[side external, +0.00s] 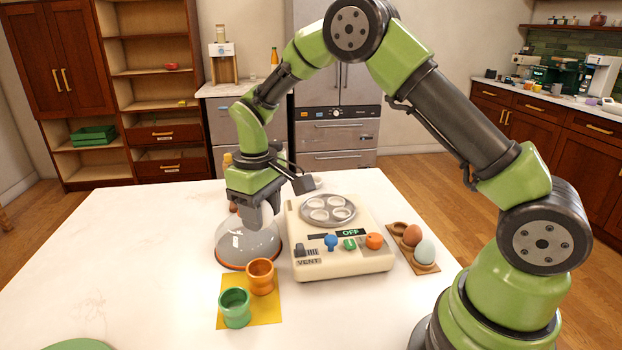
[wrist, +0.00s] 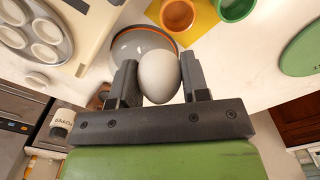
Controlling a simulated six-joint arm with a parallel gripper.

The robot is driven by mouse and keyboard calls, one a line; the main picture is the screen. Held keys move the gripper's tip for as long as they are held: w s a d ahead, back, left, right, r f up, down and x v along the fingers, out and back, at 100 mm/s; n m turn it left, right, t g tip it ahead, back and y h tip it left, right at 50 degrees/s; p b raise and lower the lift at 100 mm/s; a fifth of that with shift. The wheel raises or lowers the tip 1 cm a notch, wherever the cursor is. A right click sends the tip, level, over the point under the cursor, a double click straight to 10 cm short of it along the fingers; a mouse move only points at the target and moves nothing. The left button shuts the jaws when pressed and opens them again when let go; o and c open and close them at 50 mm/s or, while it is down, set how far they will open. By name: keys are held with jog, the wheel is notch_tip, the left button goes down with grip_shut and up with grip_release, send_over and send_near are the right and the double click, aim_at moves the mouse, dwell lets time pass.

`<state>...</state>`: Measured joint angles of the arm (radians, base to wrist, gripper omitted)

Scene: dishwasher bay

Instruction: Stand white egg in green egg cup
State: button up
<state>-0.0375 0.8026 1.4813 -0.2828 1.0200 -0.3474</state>
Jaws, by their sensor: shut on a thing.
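My gripper (wrist: 160,72) is shut on the white egg (wrist: 158,78), with one finger on each side of it. In the side external view my gripper (side external: 257,214) is above the clear dome (side external: 238,246), and the egg cannot be made out clearly there. The green egg cup (side external: 235,308) stands on a yellow mat (side external: 273,315), in front of and left of my gripper. Its mouth looks empty. An orange egg cup (side external: 261,276) stands beside it on the mat. The green cup also shows at the top edge of the wrist view (wrist: 234,9).
An egg cooker (side external: 344,261) with knobs stands right of the dome. A wooden tray (side external: 426,268) at the right holds a brown egg (side external: 412,235) and a pale blue egg (side external: 425,252). A green disc (side external: 76,345) lies at the front left. The left tabletop is clear.

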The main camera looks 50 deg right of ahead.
aim_at(232, 288)
jog(key=s+a+f+n, duration=0.2)
jog(key=a+n, duration=0.1)
jog(key=a, duration=0.7)
jog(key=shift+s+f, duration=0.1)
jog(key=shift+f, duration=2.5)
jog(key=shift+f, duration=0.55)
jog(key=o, duration=1)
notch_tip(232, 288, up, 8)
dwell(0.4)
